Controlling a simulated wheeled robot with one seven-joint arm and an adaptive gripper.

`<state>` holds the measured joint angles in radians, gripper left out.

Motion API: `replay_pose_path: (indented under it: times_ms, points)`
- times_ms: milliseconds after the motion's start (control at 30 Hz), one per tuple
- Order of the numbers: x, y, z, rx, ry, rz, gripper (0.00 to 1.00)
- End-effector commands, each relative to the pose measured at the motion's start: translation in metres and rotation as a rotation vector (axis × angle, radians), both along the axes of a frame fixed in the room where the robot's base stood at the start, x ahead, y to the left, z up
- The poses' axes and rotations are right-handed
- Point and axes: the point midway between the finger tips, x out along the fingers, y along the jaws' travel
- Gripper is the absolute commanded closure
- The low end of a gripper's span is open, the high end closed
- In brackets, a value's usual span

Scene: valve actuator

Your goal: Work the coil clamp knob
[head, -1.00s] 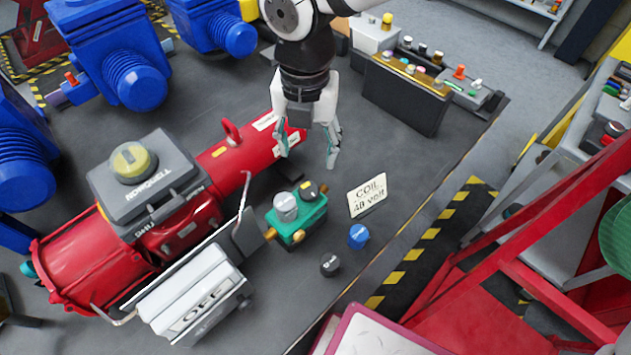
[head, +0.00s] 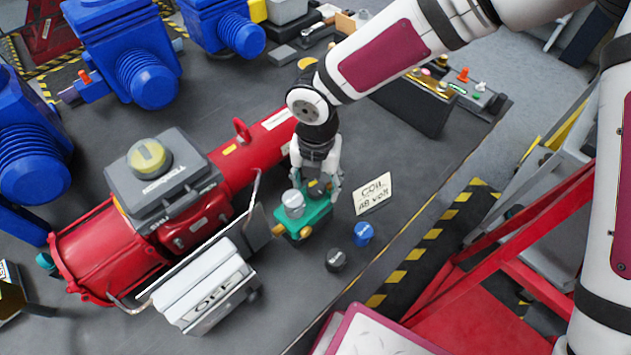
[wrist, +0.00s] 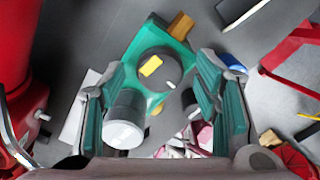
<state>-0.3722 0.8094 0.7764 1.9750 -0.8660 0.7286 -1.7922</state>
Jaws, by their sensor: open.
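A small green valve block (head: 303,224) sits on the dark table top, with a silver cylinder (head: 293,203) and a black knob (wrist: 160,68) with a yellow mark on top. My gripper (head: 316,190) points down over the block, its fingers on either side of the black knob. In the wrist view the fingers are apart, and the knob shows between them without visible contact. The silver cylinder (wrist: 124,118) stands close beside the left finger; I cannot tell if they touch. In the head view the gripper partly hides the knob.
A sign reading "COIL 48 volt" (head: 373,194) stands right of the block. A loose blue knob (head: 363,233) and a loose black knob (head: 337,259) lie in front. A red actuator (head: 110,240) with a grey-white box (head: 205,290) is on the left.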

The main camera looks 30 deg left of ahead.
Motion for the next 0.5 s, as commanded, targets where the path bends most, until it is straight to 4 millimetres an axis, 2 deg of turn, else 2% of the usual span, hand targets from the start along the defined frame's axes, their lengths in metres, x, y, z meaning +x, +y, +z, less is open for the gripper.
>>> replay_pose_path:
  times_ms: [67,100,300,500]
  points:
    - [0.0001,0.0000,0.0001,0.000,0.000,0.000,0.43]
    - [0.0002,0.0001,0.0002,0.000,0.000,0.000,0.48]
    - [0.0001,0.0000,0.0004,0.000,0.000,0.000,0.91]
    - [0.0003,0.0001,0.0004,0.000,0.000,-0.005,0.91]
